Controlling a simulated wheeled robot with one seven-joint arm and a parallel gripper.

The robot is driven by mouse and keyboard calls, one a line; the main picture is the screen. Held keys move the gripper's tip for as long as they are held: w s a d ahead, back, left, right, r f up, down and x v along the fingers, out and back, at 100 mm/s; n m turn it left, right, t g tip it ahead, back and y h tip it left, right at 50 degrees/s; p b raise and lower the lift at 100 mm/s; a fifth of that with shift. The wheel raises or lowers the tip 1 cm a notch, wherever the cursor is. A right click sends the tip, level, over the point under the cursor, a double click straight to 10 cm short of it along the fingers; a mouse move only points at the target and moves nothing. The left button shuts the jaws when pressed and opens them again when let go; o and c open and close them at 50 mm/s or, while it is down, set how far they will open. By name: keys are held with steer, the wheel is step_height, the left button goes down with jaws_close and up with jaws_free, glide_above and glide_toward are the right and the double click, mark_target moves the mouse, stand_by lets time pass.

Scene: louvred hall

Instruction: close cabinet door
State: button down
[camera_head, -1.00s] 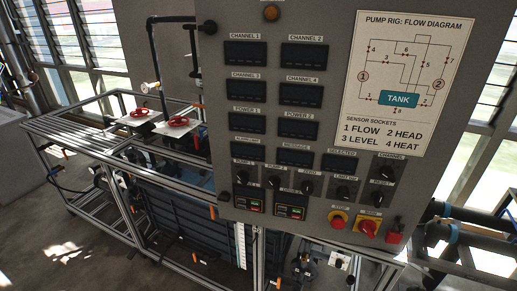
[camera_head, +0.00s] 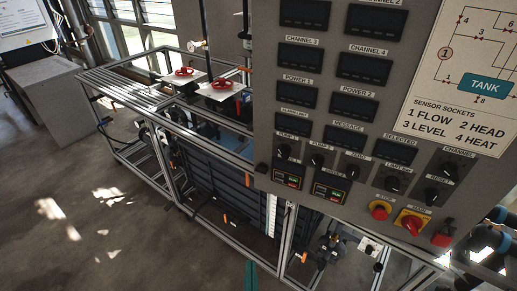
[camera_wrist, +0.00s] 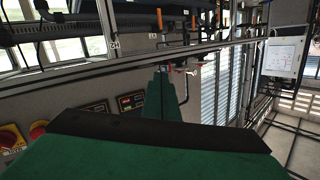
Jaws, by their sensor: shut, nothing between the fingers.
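A pale wall box (camera_head: 22,22), possibly the cabinet, is cut off at the top left of the head view, with coloured wires below it. A pale box with a diagram on its face (camera_wrist: 284,58) also shows at the right of the wrist view. I cannot make out a separate door or whether it stands open. My green gripper (camera_wrist: 162,97) points away from the wrist camera with its fingers together and empty. A green tip of mine (camera_head: 250,275) shows at the bottom of the head view. It is well apart from the wall box.
A large grey control panel (camera_head: 290,105) with displays and knobs stands close on the right. A metal-framed pump rig (camera_head: 180,135) with red valve wheels fills the middle. A grey bench (camera_head: 45,85) stands at the left. Open floor (camera_head: 90,220) lies at the lower left.

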steer(key=w+a+r+m+t+h, duration=0.1)
steer(key=w+a+r+m+h, duration=0.1)
steer(key=w+r+m, duration=0.4)
steer(key=m+g+h, duration=0.2)
steer(key=m+h, duration=0.5)
steer(key=m, duration=0.8)
glide_toward(262, 130)
steer(key=x, duration=0.7)
steer(key=shift+w+d, duration=0.15)
steer(key=shift+w, duration=0.05)
steer(key=shift+r, duration=0.1)
